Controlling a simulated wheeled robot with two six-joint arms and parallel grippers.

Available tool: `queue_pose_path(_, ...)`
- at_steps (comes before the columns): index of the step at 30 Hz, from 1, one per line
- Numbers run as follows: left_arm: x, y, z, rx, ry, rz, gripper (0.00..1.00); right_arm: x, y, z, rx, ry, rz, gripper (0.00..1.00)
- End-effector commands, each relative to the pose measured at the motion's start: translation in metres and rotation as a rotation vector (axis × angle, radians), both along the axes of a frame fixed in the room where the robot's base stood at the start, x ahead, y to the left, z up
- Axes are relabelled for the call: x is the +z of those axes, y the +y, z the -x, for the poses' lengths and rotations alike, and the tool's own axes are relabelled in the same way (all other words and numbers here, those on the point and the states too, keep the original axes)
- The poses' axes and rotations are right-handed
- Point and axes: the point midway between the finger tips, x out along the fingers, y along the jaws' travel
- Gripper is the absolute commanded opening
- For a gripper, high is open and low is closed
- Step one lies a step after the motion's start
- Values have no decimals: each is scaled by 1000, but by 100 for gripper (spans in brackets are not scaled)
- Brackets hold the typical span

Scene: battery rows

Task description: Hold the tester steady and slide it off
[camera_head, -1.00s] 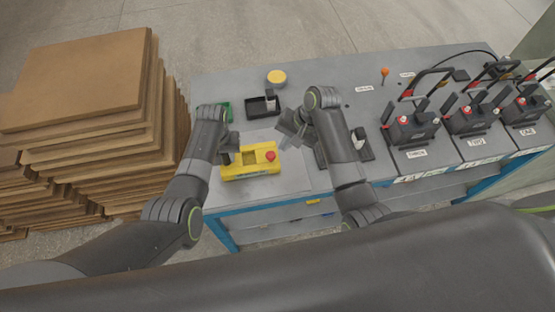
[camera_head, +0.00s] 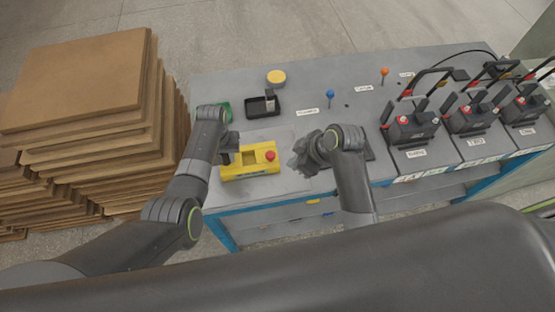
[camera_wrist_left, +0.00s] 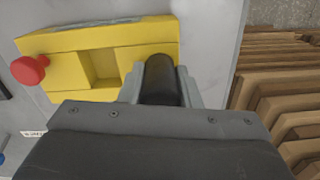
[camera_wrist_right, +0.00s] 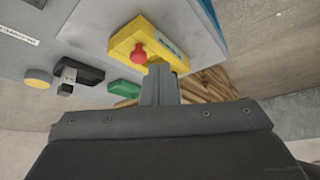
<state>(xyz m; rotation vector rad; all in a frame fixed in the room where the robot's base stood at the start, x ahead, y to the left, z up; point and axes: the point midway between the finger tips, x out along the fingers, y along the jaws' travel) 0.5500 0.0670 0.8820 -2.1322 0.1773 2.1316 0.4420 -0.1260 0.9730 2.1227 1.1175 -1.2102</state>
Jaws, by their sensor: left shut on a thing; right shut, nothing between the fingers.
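The yellow tester (camera_head: 262,155) with a red button (camera_head: 270,155) and an open recess lies flat near the table's front left; it also shows in the left wrist view (camera_wrist_left: 100,35) and the right wrist view (camera_wrist_right: 125,42). My left gripper (camera_head: 230,148) is shut on a black cylindrical handle (camera_wrist_left: 160,80) at the tester's left end. My right gripper (camera_head: 298,160) is shut and empty, apart from the tester and to its right. In the right wrist view the closed fingers (camera_wrist_right: 160,80) appear in front of the tester. The recess looks empty.
A black tray (camera_head: 250,112), a green object (camera_head: 225,110) and a yellow disc (camera_head: 276,77) sit behind the tester. Blue (camera_head: 330,94) and orange (camera_head: 384,72) knobbed pins stand further right. Several black devices (camera_head: 412,130) line the right side. Stacked brown boards (camera_head: 80,75) stand left.

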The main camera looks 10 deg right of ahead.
Motion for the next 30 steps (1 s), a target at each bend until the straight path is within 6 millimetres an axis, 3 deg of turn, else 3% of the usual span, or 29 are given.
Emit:
queue_pose_path(12, 0, 1, 0, 0, 1, -2, 0, 9, -8, 24, 432, -310, 176, 0)
queue_pose_path(20, 0, 1, 0, -1, 1, -2, 0, 10, -9, 27, 529, -377, 222, 0)
queue_pose_path(30, 0, 0, 0, -1, 1, -1, 0, -25, 9, 11, 532, -376, 221, 0)
